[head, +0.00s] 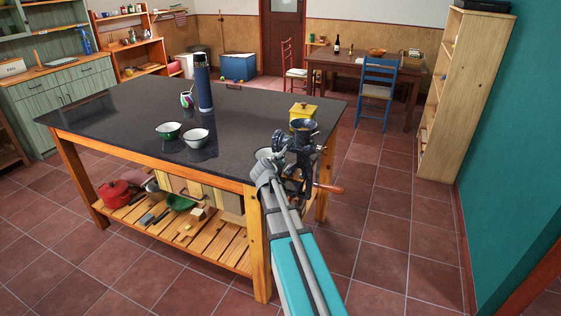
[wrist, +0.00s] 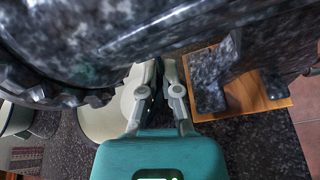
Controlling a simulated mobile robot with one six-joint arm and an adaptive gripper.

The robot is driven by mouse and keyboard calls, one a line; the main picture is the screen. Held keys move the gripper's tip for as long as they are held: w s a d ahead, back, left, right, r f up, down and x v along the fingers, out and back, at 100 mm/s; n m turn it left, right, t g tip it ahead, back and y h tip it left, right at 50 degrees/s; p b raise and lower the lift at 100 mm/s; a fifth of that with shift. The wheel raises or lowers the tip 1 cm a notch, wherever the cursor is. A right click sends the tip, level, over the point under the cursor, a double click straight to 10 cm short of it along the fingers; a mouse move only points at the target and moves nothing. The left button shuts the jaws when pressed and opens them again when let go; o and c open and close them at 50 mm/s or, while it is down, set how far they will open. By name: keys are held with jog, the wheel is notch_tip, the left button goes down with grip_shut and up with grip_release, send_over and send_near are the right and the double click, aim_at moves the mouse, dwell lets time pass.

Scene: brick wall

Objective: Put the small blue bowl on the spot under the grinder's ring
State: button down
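The grinder (head: 304,150), dark mottled metal with a wooden crank handle, is fixed at the table's right front edge. It fills the top of the wrist view (wrist: 80,50) very close to the camera. My gripper (head: 266,168) is just left of it, and in the wrist view its fingers (wrist: 157,72) point in under the metal. A pale-inside bowl (head: 263,154) is beside my gripper, partly hidden; in the wrist view a cream bowl surface (wrist: 103,120) lies against the left finger. Its outside colour is hidden. A narrow gap shows between the fingers; whether they pinch the rim is unclear.
A green bowl (head: 168,132) and a white bowl (head: 196,139) stand left on the dark tabletop (head: 110,115). Behind them are a tall blue flask (head: 203,84) and a patterned cup (head: 187,99). A yellow box (head: 302,112) stands behind the grinder. The left tabletop is clear.

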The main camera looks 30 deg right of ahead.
jog(key=shift+w+f, duration=0.1)
jog(key=shift+f, duration=0.1)
jog(key=c, duration=0.8)
grip_release()
jog(key=shift+s+a+r, duration=0.2)
jog(key=shift+r, duration=0.05)
jog(key=p+v, duration=0.4)
jog(key=v, duration=0.7)
jog(key=shift+s+a, duration=0.2)
